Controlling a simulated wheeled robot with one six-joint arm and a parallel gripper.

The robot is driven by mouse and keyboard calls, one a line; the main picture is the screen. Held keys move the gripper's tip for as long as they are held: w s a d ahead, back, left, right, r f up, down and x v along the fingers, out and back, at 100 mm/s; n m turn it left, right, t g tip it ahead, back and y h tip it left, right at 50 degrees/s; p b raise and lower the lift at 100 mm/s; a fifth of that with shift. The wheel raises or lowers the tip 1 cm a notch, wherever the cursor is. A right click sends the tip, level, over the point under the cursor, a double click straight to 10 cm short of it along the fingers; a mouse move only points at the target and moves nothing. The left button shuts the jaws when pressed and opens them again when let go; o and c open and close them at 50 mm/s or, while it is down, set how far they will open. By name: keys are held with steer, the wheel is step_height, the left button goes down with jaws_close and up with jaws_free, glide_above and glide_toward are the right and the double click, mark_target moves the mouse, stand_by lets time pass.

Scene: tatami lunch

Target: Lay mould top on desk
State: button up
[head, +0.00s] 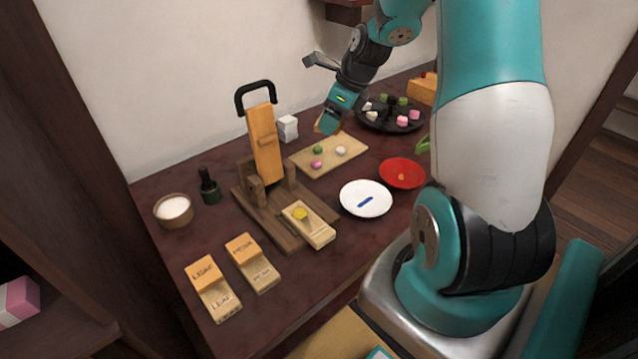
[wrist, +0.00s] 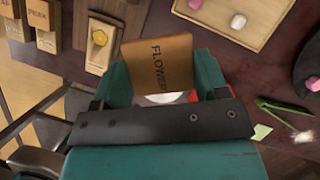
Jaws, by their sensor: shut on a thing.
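My gripper (head: 328,120) is above the back part of the dark red desk (head: 165,270), near the wooden board. In the wrist view my gripper (wrist: 162,85) is shut on a light wooden mould top marked FLOWER (wrist: 158,62), held between its two teal fingers. In the head view only an orange-brown edge of the mould top (head: 317,123) shows beside the fingers. A pale mould base (head: 318,235) with a yellow flower-shaped piece (head: 300,213) lies on the dark wooden press; it also shows in the wrist view (wrist: 96,60).
Two labelled moulds (head: 212,288) (head: 254,264) lie at the front left. The press lever (head: 265,140) stands upright. A board with sweets (head: 330,158), a white plate (head: 366,206), a red plate (head: 403,173) and a black tray (head: 390,122) take up the right side. Bare desk shows at the front.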

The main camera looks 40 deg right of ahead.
mark_target(328, 185)
steer(key=shift+w+d+r+m, duration=0.1)
steer(key=shift+d+r+m, duration=0.1)
steer(key=shift+d+m, duration=0.25)
steer(key=shift+f+m+h, duration=0.25)
steer(key=shift+f+h, duration=0.05)
step_height(328, 185, down, 19)
steer(key=shift+w+f+b, duration=0.1)
steer(key=shift+b, duration=0.6)
steer(key=o, duration=1)
steer(key=shift+f, duration=0.1)
steer(key=shift+c, duration=0.2)
